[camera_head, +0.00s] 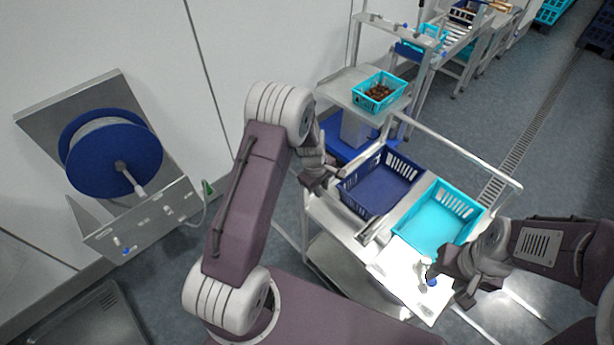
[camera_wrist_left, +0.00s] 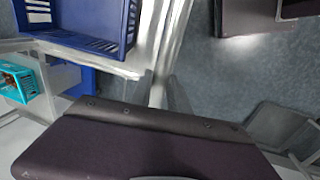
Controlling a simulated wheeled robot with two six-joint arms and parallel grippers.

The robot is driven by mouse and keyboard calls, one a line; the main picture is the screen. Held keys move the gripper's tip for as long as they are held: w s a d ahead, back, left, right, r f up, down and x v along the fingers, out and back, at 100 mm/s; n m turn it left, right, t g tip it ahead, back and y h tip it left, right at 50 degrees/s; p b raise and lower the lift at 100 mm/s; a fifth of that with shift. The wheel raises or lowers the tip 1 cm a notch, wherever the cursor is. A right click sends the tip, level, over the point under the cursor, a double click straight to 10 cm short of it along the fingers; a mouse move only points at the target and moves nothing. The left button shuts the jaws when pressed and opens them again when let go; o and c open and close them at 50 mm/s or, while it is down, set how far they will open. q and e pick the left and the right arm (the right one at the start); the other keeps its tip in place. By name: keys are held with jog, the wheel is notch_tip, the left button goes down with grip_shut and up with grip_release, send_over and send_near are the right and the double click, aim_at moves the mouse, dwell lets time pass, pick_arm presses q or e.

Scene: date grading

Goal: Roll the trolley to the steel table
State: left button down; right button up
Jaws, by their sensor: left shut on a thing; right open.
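The steel trolley (camera_head: 345,232) stands in front of me, with a dark blue crate (camera_head: 368,200) and a turquoise crate (camera_head: 428,228) on its top. The blue crate also shows in the left wrist view (camera_wrist_left: 75,30). My right gripper (camera_head: 432,278) is open over the trolley's bright near right corner, by a small white and blue item (camera_head: 424,268). A steel table (camera_head: 345,88) stands just beyond the trolley, with a turquoise crate of dates (camera_head: 379,92).
A blue reel (camera_head: 108,155) on a steel wall bracket is at the left. A blue base with a grey box (camera_head: 356,130) sits under the table. Open floor with a drain grate (camera_head: 515,150) lies to the right.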

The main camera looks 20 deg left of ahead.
aim_at(336, 202)
pick_arm(q)
jog(key=d, duration=0.2)
jog(key=s+d, duration=0.1)
jog(key=d, duration=0.1)
jog(key=s+d+p, duration=0.1)
jog(key=d, duration=0.1)
jog(key=shift+s+d, duration=0.1)
jog(key=shift+s, duration=0.15)
jog(key=c, duration=1.3)
grip_release()
jog(key=shift+o, duration=0.2)
notch_tip(336, 202, up, 9)
jog(key=s, duration=0.1)
jog(key=shift+s+a, duration=0.35)
